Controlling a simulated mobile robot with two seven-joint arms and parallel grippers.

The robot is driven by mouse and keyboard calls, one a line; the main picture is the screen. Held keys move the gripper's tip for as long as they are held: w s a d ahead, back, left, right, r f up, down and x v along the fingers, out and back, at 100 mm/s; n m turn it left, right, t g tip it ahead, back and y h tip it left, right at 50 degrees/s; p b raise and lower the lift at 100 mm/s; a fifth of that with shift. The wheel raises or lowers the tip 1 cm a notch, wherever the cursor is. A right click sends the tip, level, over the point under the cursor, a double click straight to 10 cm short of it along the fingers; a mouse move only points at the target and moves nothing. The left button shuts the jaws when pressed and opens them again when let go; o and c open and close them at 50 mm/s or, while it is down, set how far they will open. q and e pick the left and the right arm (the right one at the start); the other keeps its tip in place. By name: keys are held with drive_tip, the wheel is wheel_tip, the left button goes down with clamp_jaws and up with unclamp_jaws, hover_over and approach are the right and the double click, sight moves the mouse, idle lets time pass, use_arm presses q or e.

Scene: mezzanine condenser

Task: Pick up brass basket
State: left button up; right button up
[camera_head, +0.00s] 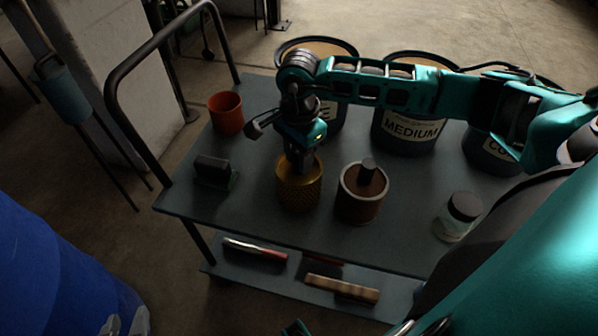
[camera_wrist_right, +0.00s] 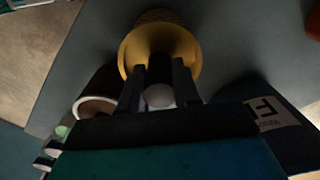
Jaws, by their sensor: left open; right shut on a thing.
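The brass basket (camera_head: 300,196) is a round, gold-coloured cup with a textured wall, near the front of the cart top. It also shows in the right wrist view (camera_wrist_right: 160,34), where its inside faces the camera. My right gripper (camera_head: 301,168) points down into its mouth from above. In the wrist view the two fingers (camera_wrist_right: 158,88) close on a dark post with a pale round end at the basket's centre. I cannot tell whether the basket's base touches the cart. My left gripper is not clearly visible.
A black block (camera_head: 213,173) and an orange cup (camera_head: 226,114) are left. A glass jar (camera_head: 457,217) is right; large labelled tins (camera_head: 408,127) stand behind. A lower shelf (camera_head: 325,270) holds tools.

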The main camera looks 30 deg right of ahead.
clamp_jaws()
